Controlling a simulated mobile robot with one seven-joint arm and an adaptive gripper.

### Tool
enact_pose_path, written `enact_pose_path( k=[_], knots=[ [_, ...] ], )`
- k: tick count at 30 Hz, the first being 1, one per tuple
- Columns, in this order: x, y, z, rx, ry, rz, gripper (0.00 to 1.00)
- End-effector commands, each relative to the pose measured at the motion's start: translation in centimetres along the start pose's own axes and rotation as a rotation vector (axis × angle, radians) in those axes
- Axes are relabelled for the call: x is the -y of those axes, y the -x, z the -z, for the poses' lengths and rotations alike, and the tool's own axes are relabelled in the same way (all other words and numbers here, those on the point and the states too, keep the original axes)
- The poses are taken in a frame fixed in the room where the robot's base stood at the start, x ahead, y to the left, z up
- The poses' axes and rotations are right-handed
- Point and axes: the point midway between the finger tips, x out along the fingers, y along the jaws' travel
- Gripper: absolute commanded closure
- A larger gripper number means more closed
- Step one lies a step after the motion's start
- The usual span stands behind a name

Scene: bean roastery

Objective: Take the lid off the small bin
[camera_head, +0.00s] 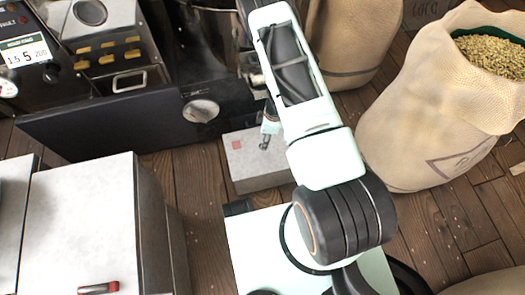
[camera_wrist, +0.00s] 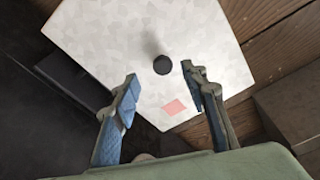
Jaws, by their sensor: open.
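The small bin (camera_head: 262,183) stands low on the wooden floor in the head view, partly covered by my arm. Its pale grey lid (camera_head: 243,163) is on top and has a small red square mark. In the wrist view the lid (camera_wrist: 105,35) fills the upper middle, with a dark round knob (camera_wrist: 162,65) and the red mark (camera_wrist: 174,107). My gripper (camera_wrist: 158,74) is open above the lid, its two fingers on either side of the knob in the picture. The fingers look apart from the knob. In the head view my gripper (camera_head: 269,132) is small and partly hidden.
A black machine (camera_head: 110,125) with a display stands behind and left of the bin. A burlap sack of beans (camera_head: 415,130) stands at the right, with another sack (camera_head: 352,45) behind. A grey-topped cabinet (camera_head: 85,220) is at front left, bearing a red and black item (camera_head: 98,287).

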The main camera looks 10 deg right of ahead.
Motion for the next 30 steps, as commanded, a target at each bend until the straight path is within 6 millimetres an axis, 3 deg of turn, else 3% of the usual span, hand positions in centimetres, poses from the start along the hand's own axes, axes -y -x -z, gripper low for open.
enact_pose_path(
  k=[9, 17, 27, 30],
  knots=[
    [0.4, -4.5, 0.1, 0.000, 0.000, -0.001, 0.60],
    [0.3, -4.5, 0.2, 0.000, 0.000, -0.001, 0.61],
    [0.3, -4.5, 0.2, 0.001, 0.000, -0.001, 0.98],
    [0.3, -4.5, 0.2, 0.001, 0.000, -0.002, 1.00]
  ],
)
